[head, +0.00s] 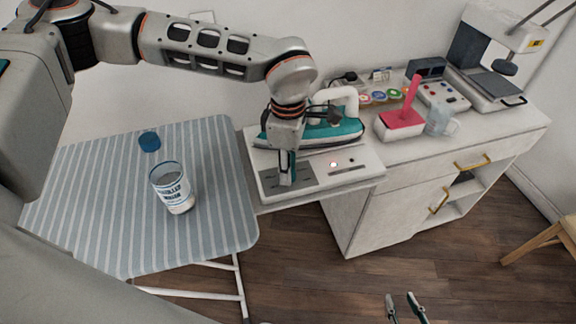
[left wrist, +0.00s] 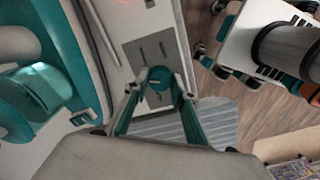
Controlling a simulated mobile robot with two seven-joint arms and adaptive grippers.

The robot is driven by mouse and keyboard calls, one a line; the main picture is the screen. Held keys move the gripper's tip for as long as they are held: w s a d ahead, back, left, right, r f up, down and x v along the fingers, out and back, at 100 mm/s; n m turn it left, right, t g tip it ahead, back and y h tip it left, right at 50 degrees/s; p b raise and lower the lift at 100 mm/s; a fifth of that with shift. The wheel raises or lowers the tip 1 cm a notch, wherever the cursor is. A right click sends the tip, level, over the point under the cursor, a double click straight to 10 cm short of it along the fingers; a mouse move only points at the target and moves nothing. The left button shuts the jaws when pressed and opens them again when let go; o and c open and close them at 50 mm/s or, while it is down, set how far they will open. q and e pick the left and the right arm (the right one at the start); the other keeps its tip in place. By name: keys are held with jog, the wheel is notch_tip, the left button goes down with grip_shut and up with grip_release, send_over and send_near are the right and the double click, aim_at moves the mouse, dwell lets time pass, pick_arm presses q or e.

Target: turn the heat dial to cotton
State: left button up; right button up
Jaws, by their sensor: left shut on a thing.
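In the left wrist view, the round teal heat dial (left wrist: 158,84) sits on the grey panel (left wrist: 151,50) and has a pale mark. The panel's markings are too small to read. My left gripper (head: 287,182) points down at the panel, its fingers on either side of the dial and shut on it; the arm hides the dial in the head view. My right gripper (head: 404,306) is open and empty, low over the floor.
A striped ironing board (head: 110,215) holds a labelled clear container (head: 172,188) and a blue cap (head: 149,141). The white cabinet (head: 370,215) carries a pink-handled object (head: 402,120), a clear jug (head: 438,121) and a sewing machine (head: 500,60). A wooden stool (head: 550,235) stands at right.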

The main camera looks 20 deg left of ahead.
pick_arm(q)
jog(key=m, duration=0.4)
jog(key=shift+r+m+p, duration=0.1)
jog(key=shift+m+p, duration=0.2)
jog(key=shift+p, duration=0.05)
jog(key=shift+m, duration=1.4)
jog(key=o, duration=1.1)
notch_tip(320, 180, up, 12)
jog(key=shift+f, duration=0.1)
